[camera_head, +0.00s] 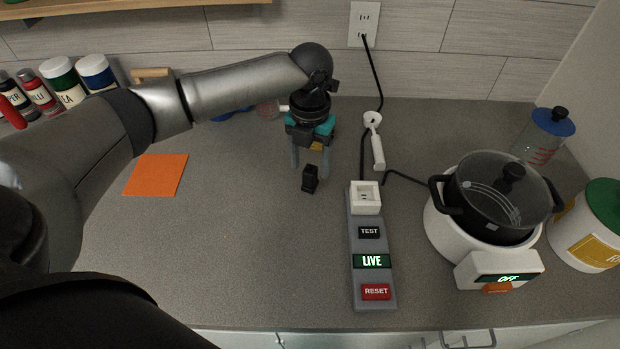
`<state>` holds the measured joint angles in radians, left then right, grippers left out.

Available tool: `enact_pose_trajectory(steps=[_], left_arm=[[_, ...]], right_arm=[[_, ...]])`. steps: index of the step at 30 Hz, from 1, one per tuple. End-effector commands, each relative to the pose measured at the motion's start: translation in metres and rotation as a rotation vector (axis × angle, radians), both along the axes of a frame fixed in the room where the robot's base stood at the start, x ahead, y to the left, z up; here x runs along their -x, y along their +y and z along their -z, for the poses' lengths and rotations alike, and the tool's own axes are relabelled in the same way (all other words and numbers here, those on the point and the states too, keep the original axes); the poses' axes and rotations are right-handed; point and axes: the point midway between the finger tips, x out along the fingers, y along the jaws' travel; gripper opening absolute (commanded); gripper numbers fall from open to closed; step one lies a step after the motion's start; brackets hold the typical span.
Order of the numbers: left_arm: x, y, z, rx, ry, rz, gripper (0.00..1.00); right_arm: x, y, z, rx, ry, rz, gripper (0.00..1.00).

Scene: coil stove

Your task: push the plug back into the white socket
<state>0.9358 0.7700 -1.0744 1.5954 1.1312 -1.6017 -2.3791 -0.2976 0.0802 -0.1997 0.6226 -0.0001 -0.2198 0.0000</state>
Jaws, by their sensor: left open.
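The white socket (365,197) sits at the far end of a grey power strip (363,285) on the counter. The strip has a TEST button, a green LIVE display and a red RESET button. My right gripper is not in view.
A stove (456,238) with a lidded black pot (492,196) stands right; its display reads OFF. A black cord (376,75) hangs from the wall outlet (364,24) past a white-handled tool (376,146). An orange mat (156,174) lies left. The counter's front middle is clear.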

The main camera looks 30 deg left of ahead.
Motion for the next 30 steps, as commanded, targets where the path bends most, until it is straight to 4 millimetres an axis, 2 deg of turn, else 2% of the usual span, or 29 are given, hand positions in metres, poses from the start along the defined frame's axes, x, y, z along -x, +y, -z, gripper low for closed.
enact_pose_trajectory(steps=[3, 6, 14, 30], left_arm=[[0.0, 0.001, 0.018, -0.001, 0.003, 0.001, 0.68], [0.0, 0.001, 0.026, -0.001, 0.0, 0.001, 0.68], [0.0, 0.001, 0.027, -0.001, 0.0, 0.001, 0.66], [-0.001, 0.001, 0.026, 0.0, -0.001, 0.001, 0.06]], right_arm=[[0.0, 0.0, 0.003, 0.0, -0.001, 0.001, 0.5], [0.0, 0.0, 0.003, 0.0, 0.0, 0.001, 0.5], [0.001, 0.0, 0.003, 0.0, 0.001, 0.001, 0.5], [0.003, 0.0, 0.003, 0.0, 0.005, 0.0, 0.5]])
